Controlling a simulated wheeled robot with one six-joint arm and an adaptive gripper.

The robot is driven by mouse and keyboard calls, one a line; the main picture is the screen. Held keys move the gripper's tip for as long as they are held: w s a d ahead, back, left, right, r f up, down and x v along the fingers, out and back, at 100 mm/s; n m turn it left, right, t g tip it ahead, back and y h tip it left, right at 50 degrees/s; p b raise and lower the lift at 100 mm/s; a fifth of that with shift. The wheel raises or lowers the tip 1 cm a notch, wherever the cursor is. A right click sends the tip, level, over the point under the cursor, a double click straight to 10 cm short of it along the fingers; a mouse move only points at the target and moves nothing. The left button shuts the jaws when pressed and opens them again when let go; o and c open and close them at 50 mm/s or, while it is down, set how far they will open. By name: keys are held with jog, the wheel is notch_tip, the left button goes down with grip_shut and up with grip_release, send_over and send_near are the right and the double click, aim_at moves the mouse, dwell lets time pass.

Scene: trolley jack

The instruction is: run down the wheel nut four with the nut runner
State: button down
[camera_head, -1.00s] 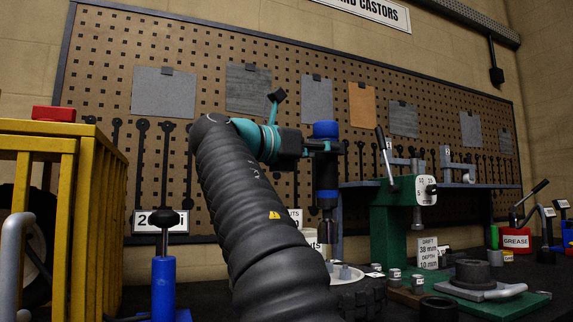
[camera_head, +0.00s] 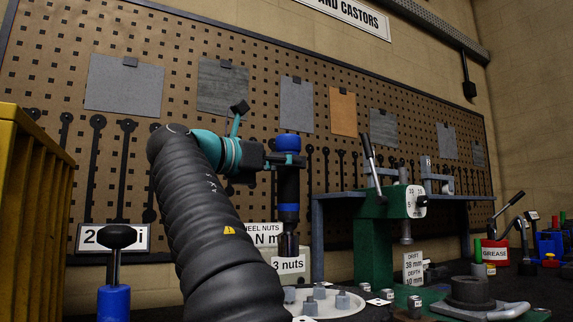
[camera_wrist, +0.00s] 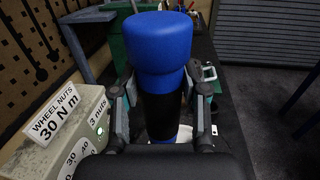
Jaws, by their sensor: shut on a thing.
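My gripper (camera_head: 287,160) is shut on the nut runner (camera_head: 289,190), a black upright tool with a blue cap and a blue band. In the wrist view the nut runner (camera_wrist: 160,115) stands between the two fingers and its lower end is hidden. In the head view its socket end points down above the pale wheel hub (camera_head: 325,305). Several grey nuts or studs (camera_head: 320,291) stand on the hub. I cannot tell which one is wheel nut four.
A green press (camera_head: 375,235) stands to the right, near small marked pieces (camera_head: 415,302). A yellow cage (camera_head: 30,190) and a blue-based black knob (camera_head: 115,240) are at the left.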

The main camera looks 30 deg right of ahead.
aim_at(280, 185)
jog(key=shift+f+b, duration=1.7)
jog(key=shift+f, duration=1.05)
jog(key=shift+f+b, duration=0.7)
jog(key=shift+f, duration=0.4)
jog(key=shift+f+p, duration=0.35)
jog(key=shift+f, duration=0.1)
dwell(1.5)
notch_tip(280, 185, up, 4)
jog(key=p, duration=0.4)
jog(key=shift+r, duration=1.05)
jog(key=shift+s, duration=0.15)
